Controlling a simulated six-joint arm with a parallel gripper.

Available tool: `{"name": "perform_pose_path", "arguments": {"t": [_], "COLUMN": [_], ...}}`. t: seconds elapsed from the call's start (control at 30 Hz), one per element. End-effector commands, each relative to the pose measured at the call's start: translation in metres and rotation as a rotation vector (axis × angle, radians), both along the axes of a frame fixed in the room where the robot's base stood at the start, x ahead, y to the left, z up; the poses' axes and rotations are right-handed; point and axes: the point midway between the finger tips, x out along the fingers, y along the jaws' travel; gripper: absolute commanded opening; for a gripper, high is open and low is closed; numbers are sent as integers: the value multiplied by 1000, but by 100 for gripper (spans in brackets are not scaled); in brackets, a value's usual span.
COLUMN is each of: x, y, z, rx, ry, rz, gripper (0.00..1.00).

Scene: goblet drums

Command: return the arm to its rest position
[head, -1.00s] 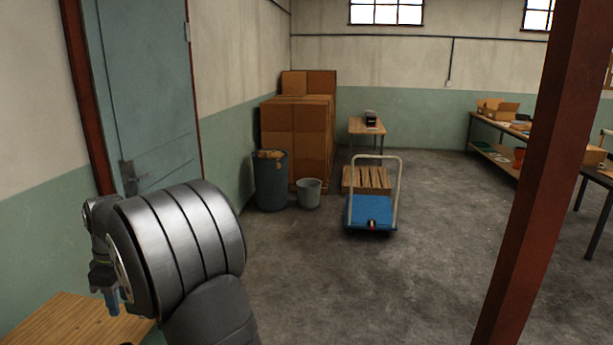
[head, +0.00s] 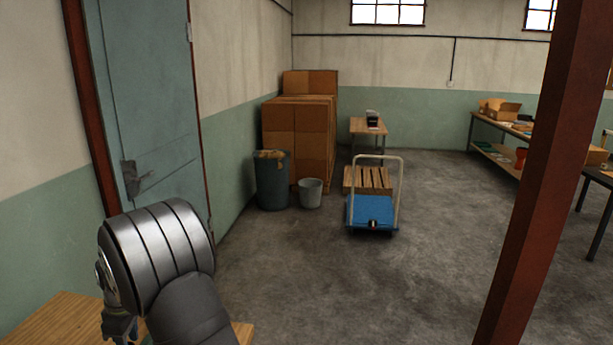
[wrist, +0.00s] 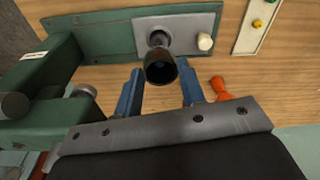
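My gripper (wrist: 159,76) shows in the wrist view with its two blue fingers apart. A dark, cup-shaped piece (wrist: 160,66) lies between and just beyond the fingertips, in front of a grey plate (wrist: 196,30); I see gaps on both sides of it. I cannot tell its exact distance. In the head view my arm is at the lower left, above a wooden bench top (head: 45,325), and the fingers are mostly out of sight at the bottom edge.
In the wrist view a green machine (wrist: 50,95) stands at the left, with a small orange piece (wrist: 219,87) and a whitish piece (wrist: 205,42) at the right. In the head view a rust-red post (head: 535,170) stands right. Floor between is open.

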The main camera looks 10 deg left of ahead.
Motion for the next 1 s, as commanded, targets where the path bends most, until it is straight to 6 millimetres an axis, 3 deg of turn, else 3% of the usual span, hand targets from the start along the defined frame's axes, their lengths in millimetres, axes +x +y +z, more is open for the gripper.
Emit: {"name": "perform_pose_path", "arguments": {"t": [0.03,0.1,0.33,1.0], "x": [0,1,-2,-118], "y": [1,2,1,-35], "z": [-6,15,57,-11], "rx": [-1,5,1,-2], "ry": [1,-3,-1,0], "rz": [0,1,1,3], "gripper": [36,36,36,36]}}
